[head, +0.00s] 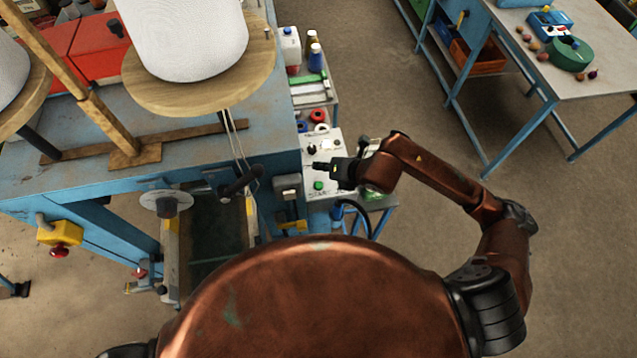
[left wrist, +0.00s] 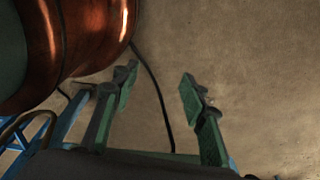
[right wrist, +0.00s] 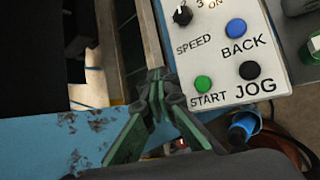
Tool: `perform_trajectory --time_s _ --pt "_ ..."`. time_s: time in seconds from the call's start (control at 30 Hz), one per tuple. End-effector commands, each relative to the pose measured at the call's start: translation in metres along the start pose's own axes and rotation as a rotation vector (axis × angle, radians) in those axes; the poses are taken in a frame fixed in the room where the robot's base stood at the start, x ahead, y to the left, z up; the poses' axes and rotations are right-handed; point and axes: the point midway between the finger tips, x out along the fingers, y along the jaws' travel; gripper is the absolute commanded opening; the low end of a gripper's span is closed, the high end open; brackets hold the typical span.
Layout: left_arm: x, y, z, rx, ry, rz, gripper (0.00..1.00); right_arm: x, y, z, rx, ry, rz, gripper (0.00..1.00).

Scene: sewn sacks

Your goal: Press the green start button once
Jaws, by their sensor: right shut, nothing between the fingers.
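The green start button (right wrist: 203,83) sits on a pale control panel (right wrist: 222,60) above the word START. It also shows in the head view (head: 318,185). My right gripper (right wrist: 160,88) is shut and empty. In the head view the right gripper (head: 322,167) appears just above the button in the picture. I cannot tell its height over the panel. My left gripper (left wrist: 157,83) is open and empty above the floor, away from the panel.
On the panel, a blue BACK button (right wrist: 236,28), a black JOG button (right wrist: 250,70) and a black speed knob (right wrist: 183,15) are close by. A blue workbench (head: 270,130) stands left of the panel. Open floor (head: 440,220) lies to the right.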

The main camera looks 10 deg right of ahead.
Motion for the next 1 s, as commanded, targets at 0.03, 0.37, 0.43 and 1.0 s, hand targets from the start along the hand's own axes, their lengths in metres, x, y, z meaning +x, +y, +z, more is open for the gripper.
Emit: perform_trajectory --time_s 0.03,0.37,0.43,1.0 --pt "0.001 0.000 0.004 -0.001 -0.005 0.000 0.40 0.001 -0.001 -0.001 0.000 0.000 0.000 0.00" --pt "0.018 -0.002 -0.028 0.006 0.038 -0.002 0.40 0.020 -0.017 -0.015 0.003 0.000 -0.002 0.00" --pt "0.023 -0.002 -0.034 0.008 0.047 -0.002 0.40 0.027 -0.022 -0.021 0.003 0.000 -0.002 0.00" --pt "0.060 0.001 -0.008 0.004 0.015 -0.001 0.40 0.060 -0.046 -0.045 0.003 -0.002 -0.002 0.00"
